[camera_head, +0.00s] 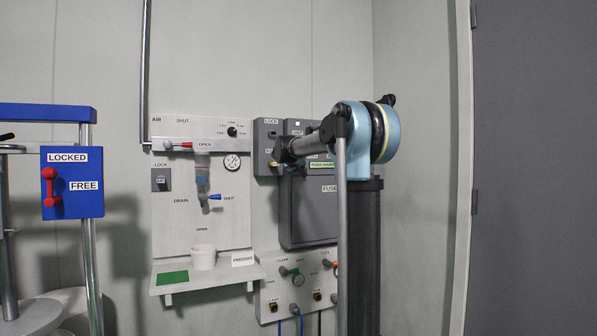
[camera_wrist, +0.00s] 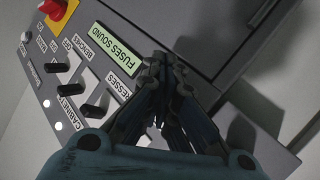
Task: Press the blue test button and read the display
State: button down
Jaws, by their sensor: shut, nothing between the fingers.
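A pale green display (camera_wrist: 115,48) on the grey control panel (camera_wrist: 80,25) reads "FUSES SOUND" in the wrist view. The same display (camera_head: 321,164) shows small and partly covered by my arm in the head view. My gripper (camera_wrist: 158,60) is shut and empty, its fingertips at the panel close beside the display's end. Whether they touch the panel I cannot tell. In the head view my gripper (camera_head: 281,156) is in front of the panel's lower left. No blue test button is visible in either view; my fingers cover part of the panel.
The panel carries black switches (camera_wrist: 92,109), lit white lamps (camera_wrist: 75,115) and a red knob on yellow (camera_wrist: 57,9). A grey fuse cabinet (camera_head: 308,220) hangs below.

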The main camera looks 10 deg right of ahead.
jog(key=shift+w, duration=0.1)
dwell(0.3)
jog(key=shift+w+a, duration=0.15)
jog(key=shift+w, duration=0.1)
jog(key=shift+w+a+r, duration=0.1)
jog(key=shift+w+a, duration=0.05)
jog(key=shift+w, duration=0.2)
dwell(0.9)
jog(key=shift+s, duration=0.15)
jog(key=shift+s+d, duration=0.3)
jog(key=shift+s, duration=0.35)
dwell(0.3)
jog(key=s, duration=0.1)
jog(key=s+d, duration=0.1)
jog(key=s, duration=0.2)
jog(key=shift+s+d, duration=0.25)
jog(key=shift+s, duration=0.1)
dwell(0.7)
